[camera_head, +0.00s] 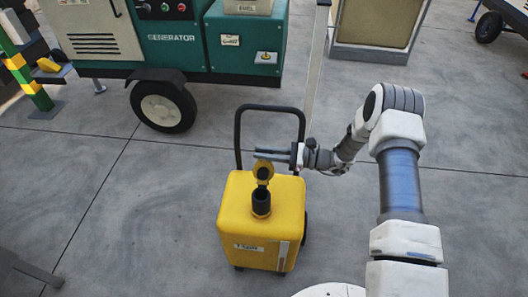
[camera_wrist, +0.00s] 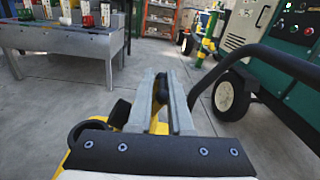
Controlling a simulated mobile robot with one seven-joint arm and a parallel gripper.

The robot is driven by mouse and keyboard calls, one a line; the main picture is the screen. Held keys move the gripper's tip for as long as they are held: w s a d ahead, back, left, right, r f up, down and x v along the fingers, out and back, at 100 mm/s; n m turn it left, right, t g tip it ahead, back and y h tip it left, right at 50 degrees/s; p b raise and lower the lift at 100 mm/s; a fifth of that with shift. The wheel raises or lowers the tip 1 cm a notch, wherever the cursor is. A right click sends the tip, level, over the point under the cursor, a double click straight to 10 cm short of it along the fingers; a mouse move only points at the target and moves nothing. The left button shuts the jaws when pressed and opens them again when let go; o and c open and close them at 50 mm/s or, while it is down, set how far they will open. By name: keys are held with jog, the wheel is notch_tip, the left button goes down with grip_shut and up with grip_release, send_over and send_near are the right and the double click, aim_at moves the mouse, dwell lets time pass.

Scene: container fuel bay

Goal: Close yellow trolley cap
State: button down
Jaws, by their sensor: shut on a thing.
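The yellow trolley (camera_head: 245,222) stands on the floor in the middle of the head view, with a black push handle (camera_head: 240,112) at its back. A black filler neck (camera_head: 261,203) rises from its top. The cap is mostly hidden there.
A green generator (camera_head: 170,40) on wheels stands behind the trolley. The black handle (camera_wrist: 285,62) passes close on the right in the wrist view. A grey metal table (camera_wrist: 70,42) stands at the left there. Floor left of the trolley is clear.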

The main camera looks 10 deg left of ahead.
aim_at(264, 172)
jog(key=shift+d+r, duration=0.1)
jog(key=shift+r, duration=0.15)
jog(key=shift+s+d+r+n, duration=0.1)
jog(key=shift+s+r+n, duration=0.25)
jog(key=shift+s+n, duration=0.6)
jog(key=shift+s+r+n, duration=0.15)
jog(key=shift+s+n, duration=0.5)
jog(key=shift+n, duration=0.5)
jog(key=s+f+n+b, duration=0.7)
jog(key=s+f+n, duration=0.3)
jog(key=n, duration=0.8)
jog(key=shift+s+d, duration=0.3)
jog(key=shift+s, duration=0.6)
jog(key=shift+f, duration=0.15)
